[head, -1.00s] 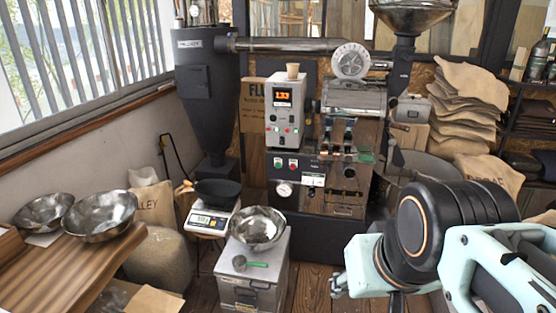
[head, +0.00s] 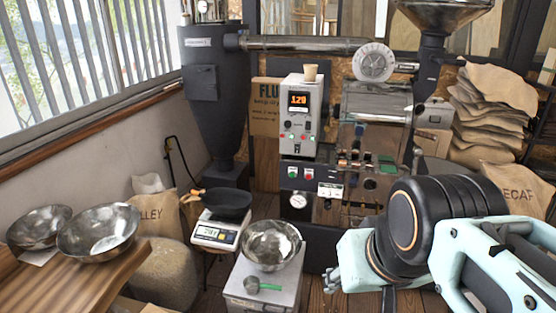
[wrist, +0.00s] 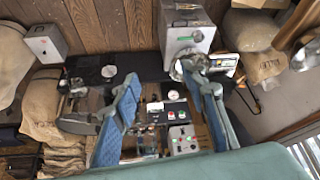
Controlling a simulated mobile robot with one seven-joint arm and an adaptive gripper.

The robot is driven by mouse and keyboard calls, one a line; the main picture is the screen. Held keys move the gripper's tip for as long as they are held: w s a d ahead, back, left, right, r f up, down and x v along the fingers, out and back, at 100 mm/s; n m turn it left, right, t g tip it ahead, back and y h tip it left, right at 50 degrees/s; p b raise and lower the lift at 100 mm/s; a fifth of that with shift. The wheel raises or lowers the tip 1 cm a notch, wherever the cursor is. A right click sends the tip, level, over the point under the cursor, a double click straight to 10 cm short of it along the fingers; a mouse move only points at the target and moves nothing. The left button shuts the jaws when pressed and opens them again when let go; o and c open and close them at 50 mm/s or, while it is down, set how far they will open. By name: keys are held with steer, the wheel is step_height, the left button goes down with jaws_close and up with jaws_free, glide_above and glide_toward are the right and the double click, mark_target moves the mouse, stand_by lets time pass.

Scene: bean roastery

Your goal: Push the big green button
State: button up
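The roaster's dark front panel (head: 312,184) carries a green button (head: 293,172) on the left and a red button (head: 308,173) beside it, above a round gauge. The grey control box (head: 302,120) above it has a lit display and small red and green lights.
Two bowls sit on a wooden counter (head: 90,275) at left. Sacks are stacked at right.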

jaws_close()
stand_by(1.3)
